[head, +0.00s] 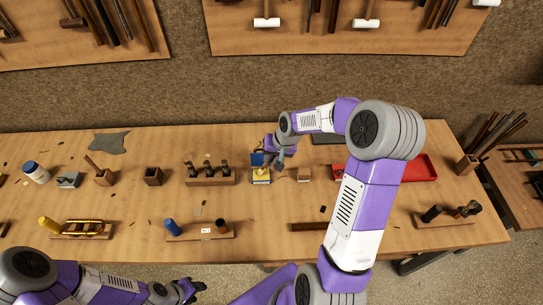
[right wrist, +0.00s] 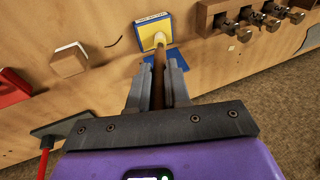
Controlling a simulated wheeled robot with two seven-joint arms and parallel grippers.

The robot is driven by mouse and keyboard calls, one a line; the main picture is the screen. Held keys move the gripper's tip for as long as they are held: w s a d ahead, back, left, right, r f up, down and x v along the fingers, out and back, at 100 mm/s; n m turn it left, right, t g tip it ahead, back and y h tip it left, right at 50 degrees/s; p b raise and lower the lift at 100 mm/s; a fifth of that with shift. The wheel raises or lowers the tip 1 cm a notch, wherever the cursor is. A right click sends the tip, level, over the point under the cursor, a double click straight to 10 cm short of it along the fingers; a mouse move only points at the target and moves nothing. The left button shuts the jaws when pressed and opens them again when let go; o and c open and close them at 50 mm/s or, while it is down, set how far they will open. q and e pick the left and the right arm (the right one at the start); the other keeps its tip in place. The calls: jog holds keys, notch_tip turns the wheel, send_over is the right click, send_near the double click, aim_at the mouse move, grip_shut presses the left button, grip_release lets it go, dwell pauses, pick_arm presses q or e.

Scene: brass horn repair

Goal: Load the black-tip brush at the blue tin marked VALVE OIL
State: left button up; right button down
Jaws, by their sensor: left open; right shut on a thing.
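The blue and yellow tin (head: 261,176) stands on the bench near the middle, with the right gripper just behind and above it. In the right wrist view the tin (right wrist: 145,33) has a yellow top, a pale round spot and a blue edge with small print I cannot read surely. My right gripper (head: 277,158) is shut on a brush with a brown handle (right wrist: 158,76), between its fingers (right wrist: 158,92). The brush's far end meets the pale spot on the tin; its tip colour is hidden. My left gripper (head: 192,289) is open and empty, low in front of the bench.
A rack with several dark-topped pieces (head: 210,182) stands left of the tin. A small wooden block (head: 304,175) and a red tray (head: 425,168) lie to the right. A wooden holder (head: 188,235) with blue and dark pieces stands at the front. A brass part (head: 85,228) lies front left.

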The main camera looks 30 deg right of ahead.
jog(key=shift+r+p, duration=2.3)
jog(key=shift+r, duration=1.15)
jog(key=shift+f, duration=0.1)
